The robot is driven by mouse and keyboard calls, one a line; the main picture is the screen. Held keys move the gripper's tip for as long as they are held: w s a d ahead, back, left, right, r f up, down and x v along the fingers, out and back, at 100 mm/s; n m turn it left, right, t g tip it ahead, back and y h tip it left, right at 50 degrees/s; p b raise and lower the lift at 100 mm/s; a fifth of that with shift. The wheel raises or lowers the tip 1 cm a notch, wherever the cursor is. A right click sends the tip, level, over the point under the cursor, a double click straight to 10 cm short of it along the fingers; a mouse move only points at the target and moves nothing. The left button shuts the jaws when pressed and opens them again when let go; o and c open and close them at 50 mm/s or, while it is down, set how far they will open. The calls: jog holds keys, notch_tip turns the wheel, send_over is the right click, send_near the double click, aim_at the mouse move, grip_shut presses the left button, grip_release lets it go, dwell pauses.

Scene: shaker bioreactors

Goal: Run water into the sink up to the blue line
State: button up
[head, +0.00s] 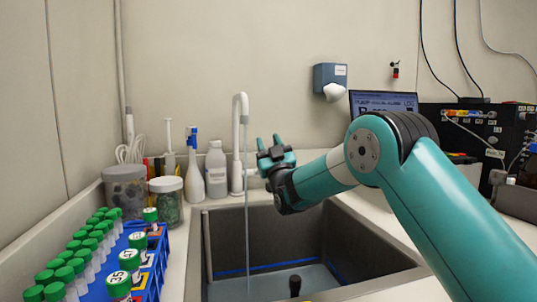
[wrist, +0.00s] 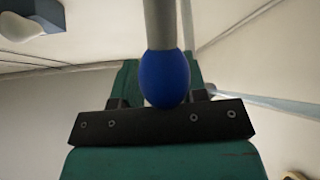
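The white tap (head: 240,140) stands behind the sink (head: 365,245), and a thin stream of water (head: 247,225) runs from its spout into the basin. The blue line (head: 285,265) runs along the basin walls. Pale water (head: 265,285) covers the bottom, its surface close below the line at the back wall. My gripper (head: 269,143) is beside the tap, to its right, fingers up and apart with nothing seen between the tips. In the wrist view a grey rod with a rounded blue end (wrist: 165,78) is in front of my gripper; contact is unclear. The tap's handle is largely hidden in the head view.
A rack (head: 180,262) of green-capped tubes, jars (head: 166,198) and bottles (head: 216,170) crowd the counter left of the sink. A dark upright piece (head: 295,285) stands in the basin. A screen (head: 385,102) and black equipment (head: 480,130) are at right.

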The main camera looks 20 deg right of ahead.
jog(key=shift+r, duration=2.4)
